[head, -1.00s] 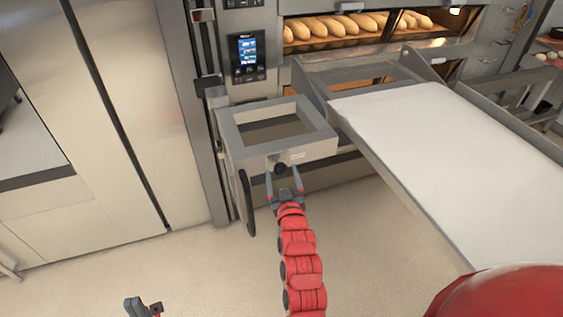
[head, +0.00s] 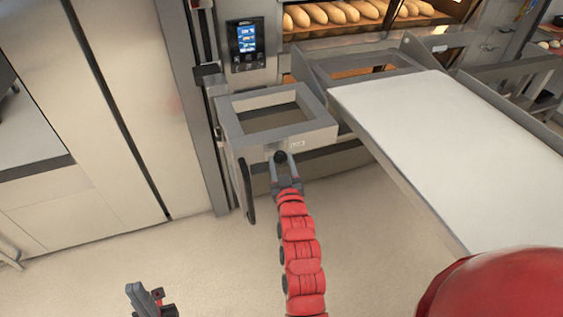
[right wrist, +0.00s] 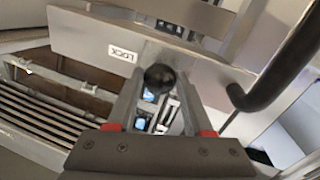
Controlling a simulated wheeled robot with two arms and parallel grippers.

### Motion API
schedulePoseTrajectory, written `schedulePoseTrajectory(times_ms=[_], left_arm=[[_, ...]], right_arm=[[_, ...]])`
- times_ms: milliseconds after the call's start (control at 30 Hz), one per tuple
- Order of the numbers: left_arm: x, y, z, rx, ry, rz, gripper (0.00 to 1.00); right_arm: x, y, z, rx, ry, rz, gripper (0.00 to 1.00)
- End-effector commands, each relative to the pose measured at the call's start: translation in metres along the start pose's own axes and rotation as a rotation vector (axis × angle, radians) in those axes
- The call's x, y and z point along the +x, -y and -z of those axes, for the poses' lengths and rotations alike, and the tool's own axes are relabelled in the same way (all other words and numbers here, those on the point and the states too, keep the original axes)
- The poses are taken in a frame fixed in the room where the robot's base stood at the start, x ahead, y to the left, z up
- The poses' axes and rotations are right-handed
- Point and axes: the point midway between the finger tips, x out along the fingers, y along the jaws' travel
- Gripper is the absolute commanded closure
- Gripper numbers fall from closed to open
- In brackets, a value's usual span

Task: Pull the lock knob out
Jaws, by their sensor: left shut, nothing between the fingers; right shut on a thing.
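The black round lock knob (head: 280,157) is on the front face of the grey metal frame (head: 318,132), near a small label. In the right wrist view the knob (right wrist: 159,78) sits between the fingertips, beside a label reading LOCK (right wrist: 125,52). My right gripper (head: 281,160) is shut on the knob, its arm reaching up from below. In the right wrist view its two fingers (right wrist: 158,88) flank the knob. How far the knob stands out from the face is hard to tell. My left gripper (head: 146,294) is at the lower left, shut and empty, far from the knob.
A black curved handle (head: 246,191) hangs at the frame's left side and also shows in the right wrist view (right wrist: 275,70). A white loading board (head: 440,130) lies to the right. The oven with loaves (head: 340,14) is behind. The floor below is clear.

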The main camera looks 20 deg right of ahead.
Motion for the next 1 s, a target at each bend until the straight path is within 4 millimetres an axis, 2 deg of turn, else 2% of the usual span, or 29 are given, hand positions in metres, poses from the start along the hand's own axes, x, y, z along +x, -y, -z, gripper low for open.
schedulePoseTrajectory(times_ms=[167,400,633,667,800,1000], left_arm=[[-0.001,0.000,0.000,0.000,0.000,0.000,1.00],[-0.005,0.000,-0.001,0.000,0.000,0.000,1.00],[-0.004,0.000,-0.001,0.000,0.000,0.000,1.00],[-0.004,0.000,-0.001,0.000,0.000,0.000,1.00],[-0.004,0.000,-0.001,0.000,0.000,0.000,1.00],[-0.004,0.000,-0.001,0.000,0.000,0.000,1.00]], right_arm=[[-0.003,0.000,0.000,0.000,0.000,0.000,1.00],[-0.026,-0.004,-0.003,-0.001,0.004,0.001,1.00],[-0.026,-0.005,-0.003,0.000,0.004,0.001,1.00],[-0.026,-0.005,-0.003,0.000,0.004,0.001,0.47],[-0.026,-0.005,-0.002,0.000,0.002,0.001,0.22],[-0.026,-0.005,-0.001,0.000,0.001,0.000,0.19]])
